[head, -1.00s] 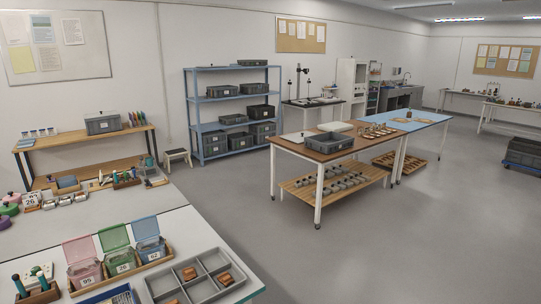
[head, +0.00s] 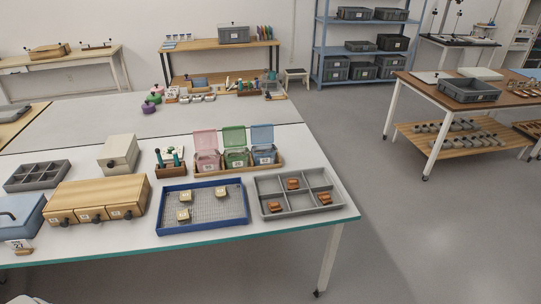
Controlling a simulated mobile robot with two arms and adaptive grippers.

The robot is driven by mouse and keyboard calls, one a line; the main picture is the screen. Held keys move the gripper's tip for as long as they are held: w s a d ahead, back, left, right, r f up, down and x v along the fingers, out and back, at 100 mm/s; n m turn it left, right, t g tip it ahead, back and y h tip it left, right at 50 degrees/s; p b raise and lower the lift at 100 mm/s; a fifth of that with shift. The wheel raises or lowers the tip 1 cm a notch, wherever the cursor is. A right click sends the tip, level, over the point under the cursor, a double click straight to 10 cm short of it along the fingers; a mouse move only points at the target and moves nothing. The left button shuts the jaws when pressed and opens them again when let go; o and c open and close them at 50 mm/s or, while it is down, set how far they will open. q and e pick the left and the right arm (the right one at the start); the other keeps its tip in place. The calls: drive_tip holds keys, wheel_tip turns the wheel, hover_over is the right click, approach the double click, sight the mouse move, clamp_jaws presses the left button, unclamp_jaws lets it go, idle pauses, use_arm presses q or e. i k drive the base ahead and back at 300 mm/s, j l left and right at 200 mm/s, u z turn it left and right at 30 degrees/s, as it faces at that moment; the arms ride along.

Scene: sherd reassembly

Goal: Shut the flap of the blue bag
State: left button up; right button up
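The blue bag (head: 264,156) is a small translucent container with a white number label on its front. It stands at the right end of a row of three in a wooden holder on the white table. Its blue flap (head: 262,134) stands up at the back, open. The green bag (head: 237,157) beside it and the pink bag (head: 207,160) at the left end also have raised flaps. Neither of my grippers is in view.
In front of the bags lie a blue-rimmed mesh tray (head: 203,224) and a grey divided tray (head: 258,190) holding orange-brown sherds. A tool holder (head: 171,170) stands left of the bags. Wooden drawers (head: 98,201) are farther left. Floor right of the table is clear.

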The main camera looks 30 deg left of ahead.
sight(259, 134)
drive_tip(key=i+l+z, duration=0.15)
drive_tip(key=i+z, duration=0.3)
drive_tip(key=i, duration=0.2)
drive_tip(key=i+l+z, duration=0.15)
drive_tip(key=i+z, duration=0.25)
drive_tip(key=i, duration=0.3)
drive_tip(key=i+z, duration=0.4)
drive_tip(key=i, duration=0.35)
drive_tip(key=i+u, duration=0.45)
drive_tip(key=i+l+u, duration=0.1)
drive_tip(key=i+u, duration=0.35)
drive_tip(key=i+j+u, duration=0.15)
drive_tip(key=u, duration=0.3)
drive_tip(key=i+u, duration=0.6)
drive_tip(key=u, duration=0.3)
drive_tip(key=i+l+u, duration=0.15)
drive_tip(key=u, duration=0.3)
drive_tip(key=i+l+u, duration=0.2)
drive_tip(key=u, duration=0.25)
drive_tip(key=i+l+u, duration=0.25)
drive_tip(key=u, duration=0.2)
drive_tip(key=l, duration=0.1)
